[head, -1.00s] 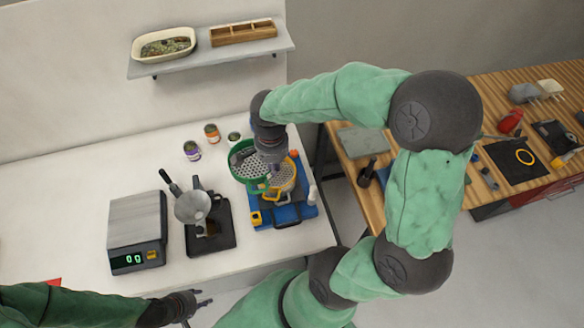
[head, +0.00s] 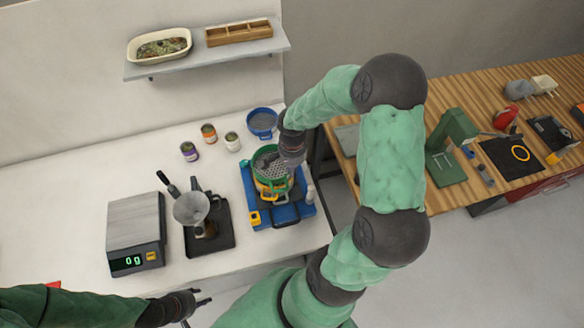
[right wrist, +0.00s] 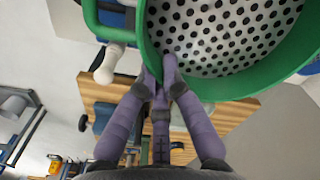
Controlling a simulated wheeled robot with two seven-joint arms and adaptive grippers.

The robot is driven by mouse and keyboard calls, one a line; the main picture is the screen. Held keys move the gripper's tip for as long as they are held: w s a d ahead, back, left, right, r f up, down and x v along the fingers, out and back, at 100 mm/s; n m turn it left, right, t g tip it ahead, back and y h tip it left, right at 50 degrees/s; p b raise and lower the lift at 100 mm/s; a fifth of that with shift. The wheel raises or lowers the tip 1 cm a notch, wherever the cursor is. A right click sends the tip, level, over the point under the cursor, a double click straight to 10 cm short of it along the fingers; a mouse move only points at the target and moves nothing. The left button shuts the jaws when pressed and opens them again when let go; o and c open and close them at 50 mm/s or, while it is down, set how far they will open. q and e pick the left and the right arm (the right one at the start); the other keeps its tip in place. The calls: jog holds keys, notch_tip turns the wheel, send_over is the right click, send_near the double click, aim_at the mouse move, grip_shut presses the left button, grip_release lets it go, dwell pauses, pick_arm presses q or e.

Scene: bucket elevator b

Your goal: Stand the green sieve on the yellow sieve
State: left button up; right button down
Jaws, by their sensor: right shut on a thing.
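The green sieve (head: 259,158), with a perforated metal bottom, is over the yellow sieve (head: 268,193) at the blue shaker base (head: 249,187). My right gripper (head: 291,160) is shut on the green sieve's rim at its right side. In the right wrist view the fingertips (right wrist: 170,75) pinch the green rim (right wrist: 150,45). The green sieve hides most of the yellow one, and I cannot tell whether the two touch. My left gripper (head: 204,297) is open and empty at the table's front edge.
A blue sieve (head: 262,122) stands behind. Several small cans (head: 209,133) are to the left. A funnel stand (head: 208,228) and a scale (head: 137,232) reading 0 g stand further left. A shelf (head: 210,50) hangs above. A wooden bench (head: 475,92) is at right.

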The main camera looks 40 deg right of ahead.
jog(key=shift+f+b, duration=0.3)
jog(key=shift+b, duration=0.1)
jog(key=shift+f+b, duration=0.3)
jog(key=shift+b, duration=0.1)
jog(key=c, duration=1.4)
grip_release()
jog(key=shift+r, duration=0.1)
